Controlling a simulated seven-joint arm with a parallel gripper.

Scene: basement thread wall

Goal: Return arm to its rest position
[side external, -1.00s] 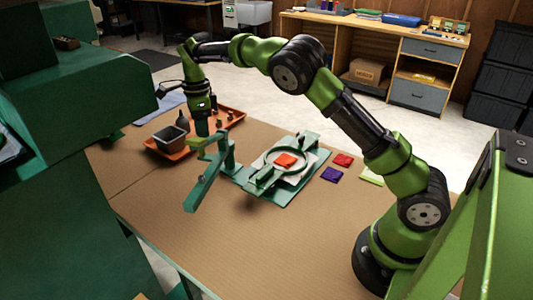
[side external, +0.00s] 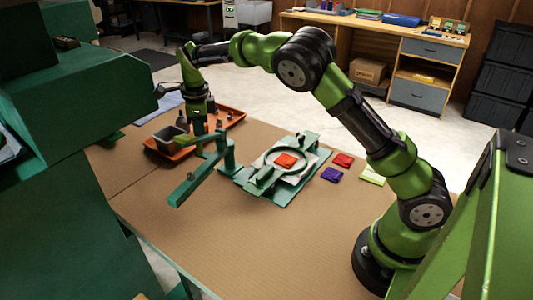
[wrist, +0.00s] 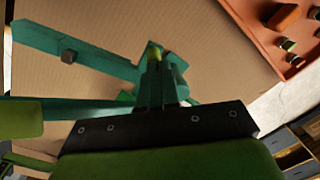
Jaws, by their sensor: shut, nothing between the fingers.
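My arm reaches across the table in the side view. My gripper (side external: 198,128) points down beside the near edge of the orange tray, close to a green swing arm on a post (side external: 200,176). The green swing arm (wrist: 80,48) passes behind and left of the fingers there. I cannot tell whether the fingers touch it. A green hoop fixture (side external: 262,190) stands right of the post, with an orange-red patch (side external: 285,160) inside its ring.
An orange tray (side external: 170,150) holds a dark bin (side external: 170,137) and small items; part of it shows in the wrist view (wrist: 296,68). The front tabletop is clear.

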